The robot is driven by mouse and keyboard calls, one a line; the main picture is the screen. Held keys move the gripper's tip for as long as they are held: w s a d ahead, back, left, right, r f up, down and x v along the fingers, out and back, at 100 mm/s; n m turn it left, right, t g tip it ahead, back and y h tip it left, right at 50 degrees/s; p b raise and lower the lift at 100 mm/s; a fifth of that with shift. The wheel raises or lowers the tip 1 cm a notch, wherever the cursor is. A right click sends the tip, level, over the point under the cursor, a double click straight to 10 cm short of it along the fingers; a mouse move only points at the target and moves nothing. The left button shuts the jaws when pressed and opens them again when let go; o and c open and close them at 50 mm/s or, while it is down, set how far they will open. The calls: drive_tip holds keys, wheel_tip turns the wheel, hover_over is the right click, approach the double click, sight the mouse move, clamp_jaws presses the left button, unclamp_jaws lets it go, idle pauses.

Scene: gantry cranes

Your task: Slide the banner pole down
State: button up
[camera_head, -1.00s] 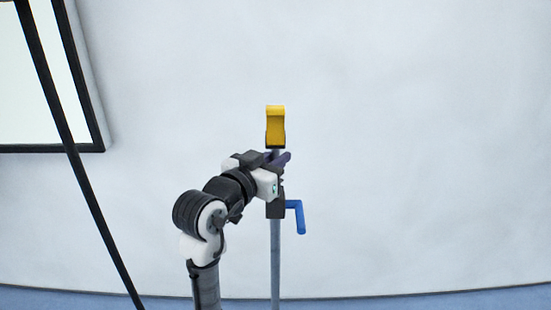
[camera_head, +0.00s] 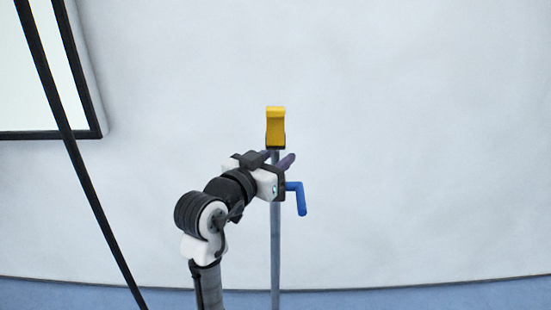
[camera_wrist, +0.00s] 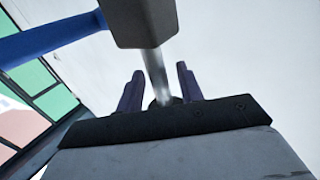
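The banner pole is a thin grey upright pole (camera_head: 275,255) with a yellow piece (camera_head: 276,127) on top. A dark collar block with a blue crank handle (camera_head: 298,197) sits on it, mostly hidden behind my gripper in the head view. In the wrist view the collar block (camera_wrist: 145,20) and the blue handle (camera_wrist: 50,38) are close, and the pole's bright upper section (camera_wrist: 157,75) runs between my fingers. My gripper (camera_head: 284,160) is just below the yellow piece. In the wrist view its purple fingers (camera_wrist: 160,90) stand either side of the pole, with gaps showing.
A dark slanting bar (camera_head: 80,175) crosses the left of the head view, in front of a black-framed white panel (camera_head: 25,75) on the wall. The pale wall (camera_head: 420,150) is bare right of the pole. A blue floor strip (camera_head: 430,297) runs along the bottom.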

drive_tip(key=b+v, duration=0.2)
drive_tip(key=v, duration=1.1)
drive_tip(key=shift+s+a+b, duration=0.2)
drive_tip(key=shift+s+b, duration=0.1)
drive_tip(key=shift+s, duration=0.05)
drive_tip(key=shift+c, duration=0.3)
